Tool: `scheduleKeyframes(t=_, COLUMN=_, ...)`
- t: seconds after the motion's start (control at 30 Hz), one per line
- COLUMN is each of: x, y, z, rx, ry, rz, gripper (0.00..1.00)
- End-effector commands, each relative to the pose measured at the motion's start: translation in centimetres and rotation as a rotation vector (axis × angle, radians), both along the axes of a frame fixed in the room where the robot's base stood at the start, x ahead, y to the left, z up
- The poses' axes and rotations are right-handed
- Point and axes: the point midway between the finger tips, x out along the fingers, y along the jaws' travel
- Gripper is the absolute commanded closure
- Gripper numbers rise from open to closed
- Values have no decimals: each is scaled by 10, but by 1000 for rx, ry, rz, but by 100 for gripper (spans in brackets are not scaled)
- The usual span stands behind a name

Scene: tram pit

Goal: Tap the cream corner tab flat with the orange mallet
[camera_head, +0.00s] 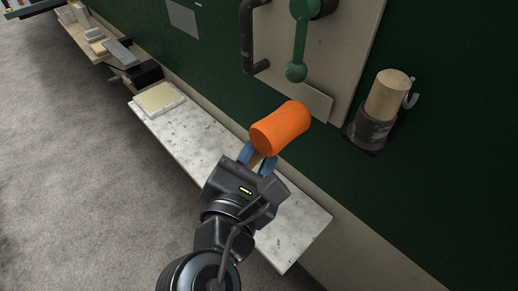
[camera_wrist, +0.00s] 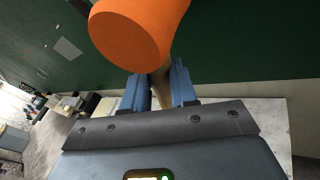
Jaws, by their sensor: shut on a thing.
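The orange mallet (camera_head: 281,128) is in my gripper (camera_head: 258,160), its pale handle between the two blue fingers. Its thick orange head is beyond the fingertips, over the far side of the bench. The wrist view also shows the orange head (camera_wrist: 135,30) and the handle between the fingers (camera_wrist: 160,88). A cream panel (camera_head: 340,45) is on the green wall above. A cream piece at its lower edge, which looks like the corner tab (camera_head: 318,104), is just right of the mallet head and partly hidden by it. I cannot tell how far it stands out, or whether the mallet touches it.
A speckled pale bench (camera_head: 190,140) runs along the wall below my gripper, with a cream square block (camera_head: 158,99) at its far end. The panel bears a black handle (camera_head: 248,40) and a green lever (camera_head: 299,45). A dark holder (camera_head: 368,130) with a wooden cylinder (camera_head: 389,95) is at right.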

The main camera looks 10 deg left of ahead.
Motion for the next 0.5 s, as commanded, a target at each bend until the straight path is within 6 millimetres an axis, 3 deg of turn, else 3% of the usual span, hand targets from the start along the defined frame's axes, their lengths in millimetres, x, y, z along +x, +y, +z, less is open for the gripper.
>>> scheduleKeyframes(t=0.27, x=29, y=-23, z=1, rx=1, ry=-3, rz=-5, gripper=100)
scheduleKeyframes(t=0.5, x=22, y=-16, z=1, rx=0, ry=-2, rz=1, gripper=100)
